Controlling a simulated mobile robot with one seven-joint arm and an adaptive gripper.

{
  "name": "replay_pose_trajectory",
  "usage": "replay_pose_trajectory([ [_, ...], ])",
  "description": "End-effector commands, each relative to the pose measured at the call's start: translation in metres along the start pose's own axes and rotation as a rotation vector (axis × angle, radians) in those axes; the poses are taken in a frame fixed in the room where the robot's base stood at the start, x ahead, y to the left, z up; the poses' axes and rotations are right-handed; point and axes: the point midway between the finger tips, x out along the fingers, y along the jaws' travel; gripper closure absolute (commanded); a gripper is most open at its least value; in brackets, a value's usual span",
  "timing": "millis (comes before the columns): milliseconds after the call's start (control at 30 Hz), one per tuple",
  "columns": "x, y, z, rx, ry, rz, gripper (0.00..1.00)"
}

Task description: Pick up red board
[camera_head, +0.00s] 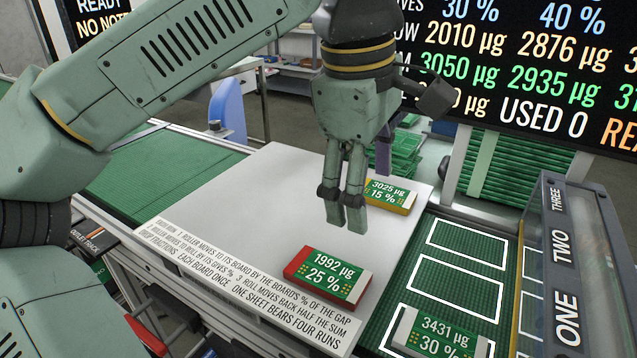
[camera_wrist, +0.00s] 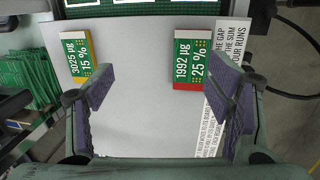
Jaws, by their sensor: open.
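The red board (camera_head: 325,277) lies flat on the white panel, with a green face marked 1992 µg, 25 % and a red edge. In the wrist view the red board (camera_wrist: 188,62) shows ahead of the jaws, nearer the right finger. My gripper (camera_head: 346,222) points down over the white panel, behind the red board in the head view and apart from it. In the wrist view my gripper (camera_wrist: 161,85) has its two fingers wide apart, with nothing held between them.
A yellow-edged board (camera_head: 390,195) marked 3025 µg, 15 % lies farther back on the white panel (camera_head: 255,205). A third board (camera_head: 440,335) marked 3431 µg, 30 % lies on the green outlined track at right. A clear-sided guard marked ONE, TWO, THREE (camera_head: 570,270) stands beyond it.

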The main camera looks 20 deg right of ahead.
Motion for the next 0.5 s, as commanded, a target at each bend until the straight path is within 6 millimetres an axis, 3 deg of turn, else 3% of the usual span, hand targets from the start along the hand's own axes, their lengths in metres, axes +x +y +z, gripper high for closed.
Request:
replay_pose_trajectory([
  [33, 0.004, -0.013, -0.014, -0.009, 0.025, -0.067, 0.27],
  [167, 0.012, -0.032, -0.03, -0.013, 0.056, -0.162, 0.27],
  [500, 0.058, -0.042, -0.034, -0.013, 0.058, -0.17, 0.27],
])
